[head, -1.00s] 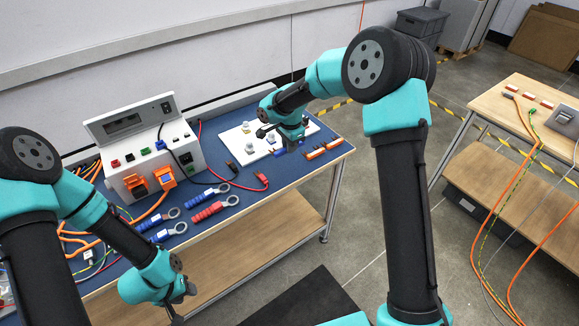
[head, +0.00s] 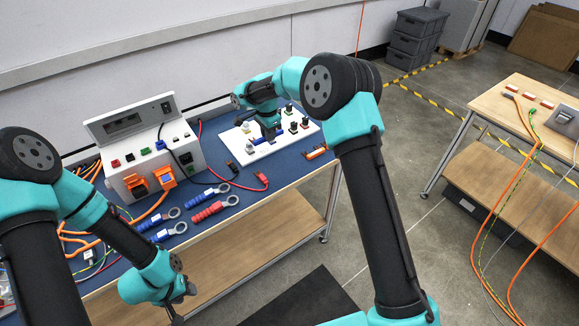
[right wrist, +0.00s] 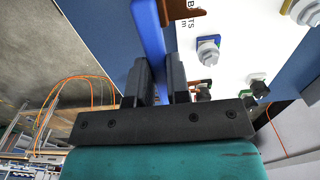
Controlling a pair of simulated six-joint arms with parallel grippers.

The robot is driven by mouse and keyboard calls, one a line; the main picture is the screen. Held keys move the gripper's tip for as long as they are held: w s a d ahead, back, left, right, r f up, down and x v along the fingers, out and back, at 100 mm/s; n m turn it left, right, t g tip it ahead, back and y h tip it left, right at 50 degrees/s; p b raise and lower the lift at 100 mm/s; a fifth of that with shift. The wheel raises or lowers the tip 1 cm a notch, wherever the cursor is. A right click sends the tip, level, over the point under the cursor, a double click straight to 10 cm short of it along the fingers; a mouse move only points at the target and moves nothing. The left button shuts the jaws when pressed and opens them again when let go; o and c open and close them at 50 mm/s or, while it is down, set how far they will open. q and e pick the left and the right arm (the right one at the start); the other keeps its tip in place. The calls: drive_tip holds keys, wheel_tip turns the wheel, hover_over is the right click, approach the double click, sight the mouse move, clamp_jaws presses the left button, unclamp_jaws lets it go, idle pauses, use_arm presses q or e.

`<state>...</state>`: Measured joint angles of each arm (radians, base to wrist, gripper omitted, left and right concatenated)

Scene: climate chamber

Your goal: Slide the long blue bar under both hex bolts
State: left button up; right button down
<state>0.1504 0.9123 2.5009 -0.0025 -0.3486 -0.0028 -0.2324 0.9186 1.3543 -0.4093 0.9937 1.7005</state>
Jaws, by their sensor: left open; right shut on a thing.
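My right gripper (right wrist: 160,82) is shut on the long blue bar (right wrist: 149,35), which runs away from the fingers in the right wrist view. In the head view this gripper (head: 269,137) is over the white board (head: 261,156), and a little blue shows beside it. In the right wrist view one hex bolt (right wrist: 208,50) with a blue base is to the right of the bar, apart from it. Another hex bolt (right wrist: 302,10) with a yellowish base is at the upper right. The bar's far end is out of that view. My left gripper (head: 187,294) is open and empty in front of the bench.
Black-topped posts (head: 293,127) stand on the board's right side. A brown clip (right wrist: 183,14) is close to the bar. An orange-and-white bar (head: 316,152) lies at the bench's right edge.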

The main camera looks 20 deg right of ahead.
wheel_tip(320, 180, down, 7)
idle(0.3)
drive_tip(key=shift+f, duration=0.2)
idle(0.4)
drive_tip(key=shift+w, duration=0.2)
idle(0.3)
drive_tip(key=shift+w+a, duration=0.2)
drive_tip(key=shift+w, duration=0.25)
drive_tip(key=shift+w, duration=0.15)
idle(0.3)
drive_tip(key=shift+w+a, duration=0.2)
drive_tip(key=shift+w, duration=0.2)
drive_tip(key=shift+w+a, duration=0.15)
drive_tip(key=shift+w, duration=0.3)
idle(1.4)
drive_tip(key=c, duration=1)
unclamp_jaws()
drive_tip(key=shift+f, duration=0.1)
